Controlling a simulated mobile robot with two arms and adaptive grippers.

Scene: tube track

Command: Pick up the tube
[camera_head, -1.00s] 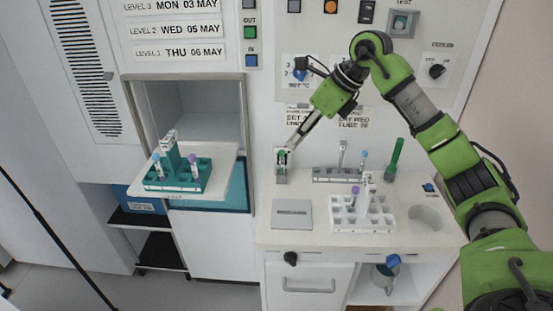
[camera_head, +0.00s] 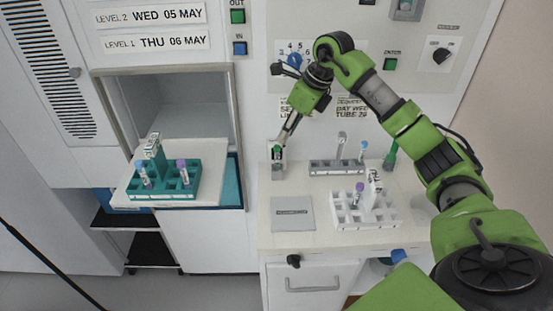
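Several tubes are in view. A tube with a green top (camera_head: 277,153) is at a small grey-white holder (camera_head: 278,172) at the left back of the counter. My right gripper (camera_head: 281,143) points down at this tube's top, and its fingertips are too small to show whether they grip it. A blue-capped tube (camera_head: 363,151) stands in the grey rack (camera_head: 322,168). A purple-capped tube (camera_head: 358,194) stands in the white rack (camera_head: 345,222). A blue-capped tube (camera_head: 141,171) and a purple-capped tube (camera_head: 183,171) stand in the teal rack (camera_head: 165,192). My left gripper is out of view.
The teal rack sits on a white pull-out shelf (camera_head: 128,199) before an open compartment (camera_head: 188,105). A flat grey plate (camera_head: 292,214) lies on the white counter (camera_head: 285,240). A green upright object (camera_head: 391,155) stands behind my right arm. The wall panel has knobs and buttons.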

